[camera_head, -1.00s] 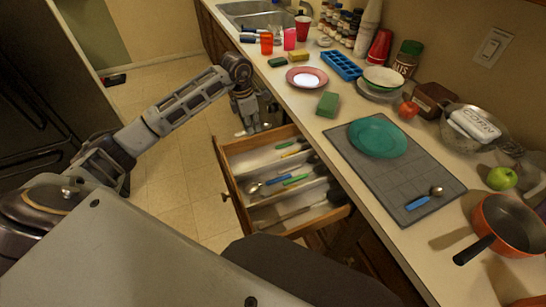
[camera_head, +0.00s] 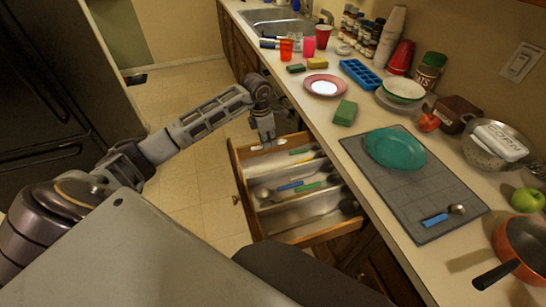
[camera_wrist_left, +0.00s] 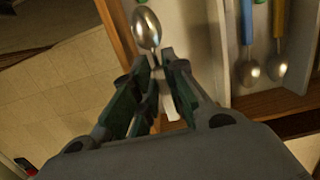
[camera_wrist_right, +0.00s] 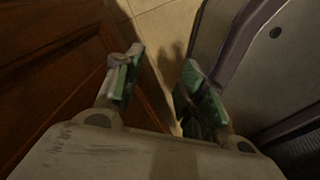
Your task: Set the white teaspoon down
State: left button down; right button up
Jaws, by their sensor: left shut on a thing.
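My left gripper (camera_head: 267,139) is shut on the white teaspoon (camera_head: 257,148). It hangs at the far left corner of the open drawer (camera_head: 245,195). In the left wrist view, the teaspoon's metal bowl (camera_wrist_left: 147,29) points away from my left gripper (camera_wrist_left: 155,78), and its pale handle shows between the fingers. The bowl overlaps the drawer's wooden edge and pale interior there; I cannot tell its height above them. My right gripper (camera_wrist_right: 158,82) shows only in its wrist view, with its fingers apart and nothing between them.
The drawer holds a blue-handled spoon (camera_head: 290,186), a green-handled one (camera_head: 310,187) and other utensils between dividers. Open floor (camera_head: 200,130) lies left of the drawer.

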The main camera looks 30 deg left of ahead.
pick_arm(q)
send_over(270, 160)
jog(key=shift+s+a+f, duration=0.1)
jog(key=shift+s+f, duration=0.05)
jog(key=shift+f, duration=0.9)
jog(key=shift+s+a+f, duration=0.1)
jog(key=shift+s+f, duration=0.05)
jog(key=shift+f, duration=0.9)
pick_arm(e)
jog(key=shift+s, duration=0.1)
pick_arm(q)
jog(key=shift+f, duration=0.1)
jog(key=shift+f, duration=1.75)
jog(key=shift+f, duration=0.15)
pick_arm(e)
jog(key=shift+w, duration=0.2)
pick_arm(q)
jog(key=c, duration=1.7)
grip_release()
pick_arm(e)
jog(key=shift+w, duration=0.25)
jog(key=shift+s, duration=0.2)
